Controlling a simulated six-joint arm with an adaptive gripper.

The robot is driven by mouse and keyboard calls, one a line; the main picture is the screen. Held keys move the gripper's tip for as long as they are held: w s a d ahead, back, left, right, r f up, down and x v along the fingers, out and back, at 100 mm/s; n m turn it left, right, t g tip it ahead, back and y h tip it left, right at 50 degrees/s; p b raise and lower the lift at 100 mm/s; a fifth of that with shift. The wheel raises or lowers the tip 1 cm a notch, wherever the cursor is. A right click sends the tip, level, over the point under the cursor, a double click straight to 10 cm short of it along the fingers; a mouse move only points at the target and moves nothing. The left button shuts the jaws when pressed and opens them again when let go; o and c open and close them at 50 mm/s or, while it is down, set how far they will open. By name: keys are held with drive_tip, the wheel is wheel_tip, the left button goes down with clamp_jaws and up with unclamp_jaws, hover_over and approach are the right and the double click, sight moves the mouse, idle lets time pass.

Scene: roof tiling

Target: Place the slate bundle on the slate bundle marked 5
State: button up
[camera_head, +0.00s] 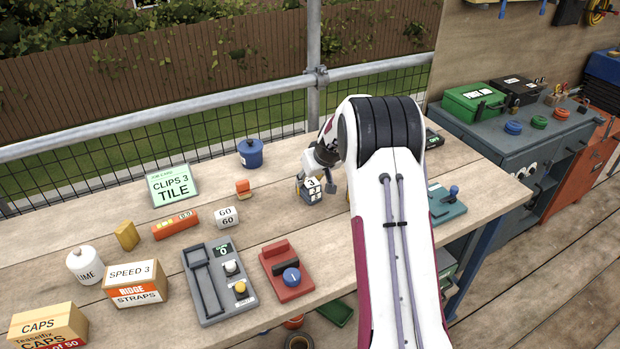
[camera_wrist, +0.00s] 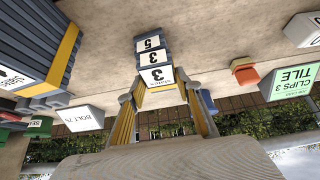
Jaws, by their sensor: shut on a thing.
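My gripper (camera_head: 315,187) is shut on a small dark slate bundle marked 3 (camera_head: 311,184) over the back middle of the bench. In the wrist view the fingers (camera_wrist: 161,108) stand on either side of this bundle (camera_wrist: 158,76), with one 3 on its broad face and another 3 on its side. A bundle marked 5 (camera_wrist: 151,43) shows directly beyond it, lined up with it. The two look touching or very close; I cannot tell which. Most of the bundle marked 5 is hidden by the held one.
A blue pot (camera_head: 250,153), an orange-topped block (camera_head: 242,187) and a GO 60 block (camera_head: 227,217) stand to the left. A CLIPS 3 TILE sign (camera_head: 173,185) is farther left. In the wrist view a large strapped slate stack (camera_wrist: 38,45) stands at left. Bare bench lies around the bundles.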

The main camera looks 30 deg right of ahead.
drive_tip(key=shift+f, duration=0.1)
idle(0.3)
drive_tip(key=o, duration=1.2)
drive_tip(key=shift+v, duration=1.05)
drive_tip(key=v, duration=1)
